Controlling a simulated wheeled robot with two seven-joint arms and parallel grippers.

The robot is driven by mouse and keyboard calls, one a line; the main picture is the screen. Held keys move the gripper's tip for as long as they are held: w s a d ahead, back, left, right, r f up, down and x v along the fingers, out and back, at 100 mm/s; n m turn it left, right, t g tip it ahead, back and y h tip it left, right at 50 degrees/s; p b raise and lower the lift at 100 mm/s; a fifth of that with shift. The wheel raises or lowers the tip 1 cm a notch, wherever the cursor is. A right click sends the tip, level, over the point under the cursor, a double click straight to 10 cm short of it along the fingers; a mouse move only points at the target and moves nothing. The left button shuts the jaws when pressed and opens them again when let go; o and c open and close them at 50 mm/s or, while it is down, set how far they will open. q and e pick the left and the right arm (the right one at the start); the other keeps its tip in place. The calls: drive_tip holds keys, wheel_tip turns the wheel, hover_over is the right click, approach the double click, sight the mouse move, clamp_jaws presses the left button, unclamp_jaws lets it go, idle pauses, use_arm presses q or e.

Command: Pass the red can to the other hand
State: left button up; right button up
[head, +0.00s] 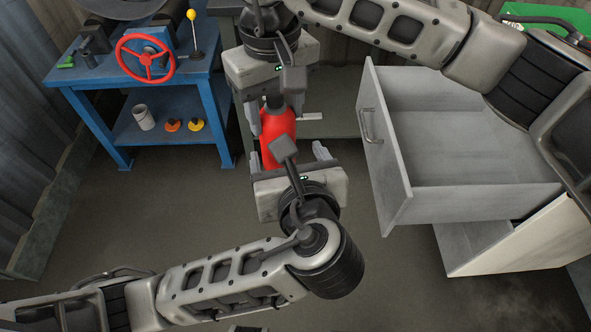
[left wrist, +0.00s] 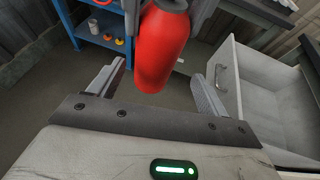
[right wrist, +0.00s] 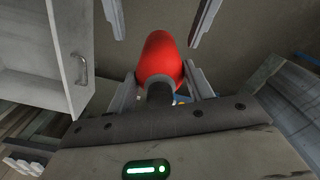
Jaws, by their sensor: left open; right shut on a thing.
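The red can (head: 276,128) has a dark narrow neck and hangs between my two grippers, above the floor. My right gripper (head: 275,114) is shut on its neck end; in the right wrist view the can (right wrist: 160,58) sits between its fingers. My left gripper (head: 292,156) is open and faces the can's other end. In the left wrist view the can (left wrist: 161,48) lies between the spread left fingers, with room on both sides. Part of the can is hidden by the left wrist in the head view.
A blue bench (head: 208,94) with a red valve wheel (head: 146,59) stands at the left, with a cup (head: 144,117) on its lower shelf. An open grey drawer (head: 388,190) juts out at the right. Floor below the can is clear.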

use_arm(q)
drive_tip(key=x, duration=0.5)
drive_tip(key=shift+w+f, duration=0.15)
drive_tip(key=shift+w, duration=0.15)
drive_tip(key=c, duration=1.1)
drive_tip(key=shift+c, duration=0.8)
use_arm(e)
drive_tip(key=o, duration=1.6)
drive_tip(key=shift+o, duration=0.2)
drive_tip(key=shift+r, duration=0.15)
